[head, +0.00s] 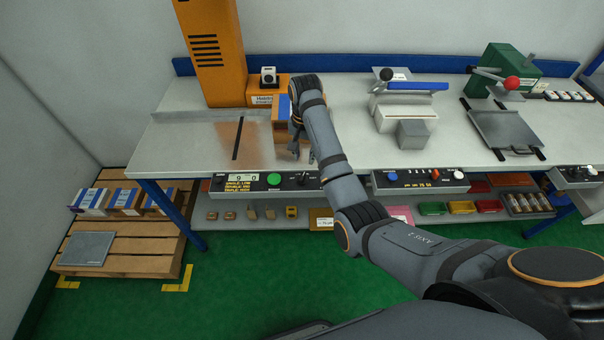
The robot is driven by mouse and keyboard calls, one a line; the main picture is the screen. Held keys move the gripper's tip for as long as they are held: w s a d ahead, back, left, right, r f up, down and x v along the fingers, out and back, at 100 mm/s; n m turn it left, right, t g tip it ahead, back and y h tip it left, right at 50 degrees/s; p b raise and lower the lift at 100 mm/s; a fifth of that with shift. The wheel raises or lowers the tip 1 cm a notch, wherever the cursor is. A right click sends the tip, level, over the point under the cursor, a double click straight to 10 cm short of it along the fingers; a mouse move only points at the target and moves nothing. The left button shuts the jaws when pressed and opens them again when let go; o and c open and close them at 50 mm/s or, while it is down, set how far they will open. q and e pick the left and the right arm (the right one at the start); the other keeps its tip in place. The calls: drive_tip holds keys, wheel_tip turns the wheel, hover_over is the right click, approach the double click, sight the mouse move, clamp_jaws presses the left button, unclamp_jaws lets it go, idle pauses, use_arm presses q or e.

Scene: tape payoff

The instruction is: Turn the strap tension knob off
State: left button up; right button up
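A dark control panel (255,189) runs along the front edge of the left bench section. It carries a small display reading about 9 and 0, a yellow SINGLE/DOUBLE/TRIPLE label with LOW and HIGH on it, a green button (273,179) and a black knob (303,179). Which control is the strap tension knob, and its exact setting, are too small to tell. My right gripper (302,155) points down just above and behind the black knob, apart from it. Its fingers look spread, with nothing between them. My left gripper is out of view.
A cardboard carton (283,128) is beside my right gripper. A second panel (418,181) lies right. A pallet (125,250) stands on the floor at left.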

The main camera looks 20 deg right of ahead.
sight(303, 176)
drive_tip(key=f, duration=0.3)
drive_tip(key=f+p, duration=0.1)
drive_tip(key=f, duration=0.5)
drive_tip(key=shift+a+f, duration=0.25)
drive_tip(key=shift+f, duration=0.15)
drive_tip(key=shift+c, duration=0.4)
clamp_jaws()
